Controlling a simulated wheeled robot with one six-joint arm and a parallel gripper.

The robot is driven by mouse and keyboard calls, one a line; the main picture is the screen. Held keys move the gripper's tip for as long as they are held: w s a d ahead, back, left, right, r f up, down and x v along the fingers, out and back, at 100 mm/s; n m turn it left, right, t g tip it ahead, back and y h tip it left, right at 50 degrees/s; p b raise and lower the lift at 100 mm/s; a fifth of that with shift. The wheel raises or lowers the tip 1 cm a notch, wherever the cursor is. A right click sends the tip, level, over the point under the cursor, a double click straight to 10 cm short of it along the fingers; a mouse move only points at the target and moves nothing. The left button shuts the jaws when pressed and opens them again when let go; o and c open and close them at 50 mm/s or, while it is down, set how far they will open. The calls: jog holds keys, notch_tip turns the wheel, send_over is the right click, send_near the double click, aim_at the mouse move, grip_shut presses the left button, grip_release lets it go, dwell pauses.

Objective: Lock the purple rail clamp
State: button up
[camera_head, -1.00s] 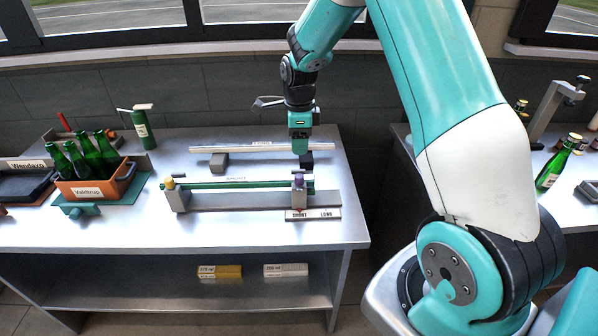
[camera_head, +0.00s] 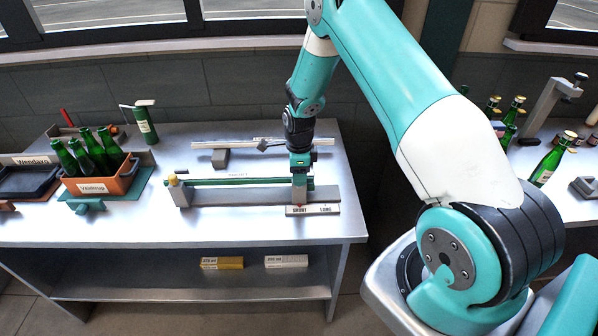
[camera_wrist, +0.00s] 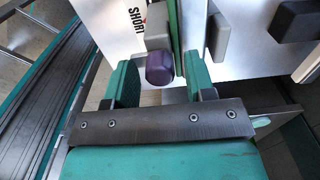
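The purple rail clamp shows in the wrist view as a dark purple knob (camera_wrist: 160,68) on a grey block. It lies between the two teal fingers of my gripper (camera_wrist: 160,82), with a gap on the left and a narrower one on the right. My gripper is open. In the head view my gripper (camera_head: 300,174) points down over the right end of the green rail (camera_head: 228,183); it hides the purple knob, and the grey clamp body (camera_head: 299,194) shows just below. The SHORT/LONG plate (camera_head: 318,210) lies in front, with the clamp at the SHORT end.
A yellow knob (camera_head: 173,180) sits at the rail's left end. A pale rail (camera_head: 215,144) on dark grey blocks lies behind. An orange crate (camera_head: 122,184) of green bottles and a green dispenser bottle (camera_head: 146,130) stand at the left. The front table strip is clear.

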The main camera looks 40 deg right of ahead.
jog(key=c, duration=0.7)
jog(key=shift+c, duration=0.2)
